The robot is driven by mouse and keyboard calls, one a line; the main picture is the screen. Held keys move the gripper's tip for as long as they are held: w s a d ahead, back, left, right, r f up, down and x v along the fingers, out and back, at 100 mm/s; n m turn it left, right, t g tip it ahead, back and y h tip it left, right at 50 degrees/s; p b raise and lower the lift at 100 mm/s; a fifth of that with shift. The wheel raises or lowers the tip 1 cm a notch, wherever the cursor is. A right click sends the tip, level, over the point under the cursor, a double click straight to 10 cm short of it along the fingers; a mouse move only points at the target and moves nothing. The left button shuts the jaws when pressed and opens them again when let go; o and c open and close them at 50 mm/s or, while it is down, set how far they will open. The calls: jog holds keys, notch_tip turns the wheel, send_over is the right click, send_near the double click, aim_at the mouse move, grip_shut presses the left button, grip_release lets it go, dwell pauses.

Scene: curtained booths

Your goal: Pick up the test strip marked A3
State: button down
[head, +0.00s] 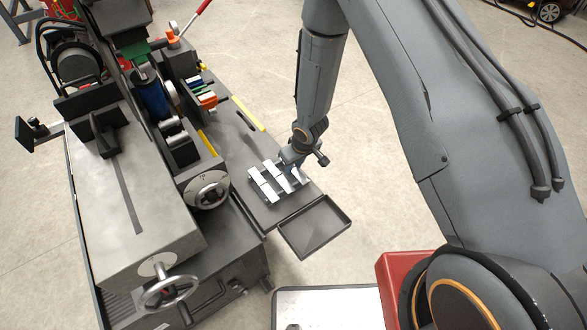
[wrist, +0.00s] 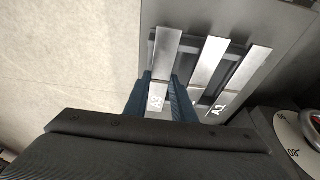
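Three flat silvery test strips lie side by side on a dark rack (wrist: 197,79) at the corner of the bench. In the wrist view, the left strip (wrist: 164,55) bears a small label that seems to read A3, turned on its side.
An empty dark tray (head: 315,228) sits in front of the rack. A grey machine with handwheels (head: 168,291) stands to the left, and a round dial (head: 209,190) is close by. Coloured blocks (head: 205,97) stand farther back.

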jog(key=shift+r, duration=0.15)
jog(key=shift+r+p, duration=1.4)
jog(key=shift+p, duration=0.2)
jog(key=w+d+r+p, duration=0.4)
jog(key=d+r+p, duration=0.1)
jog(key=d+p, duration=0.1)
jog(key=shift+w+d+p, duration=0.25)
jog(key=shift+d+p, duration=0.1)
jog(key=shift+p, duration=0.25)
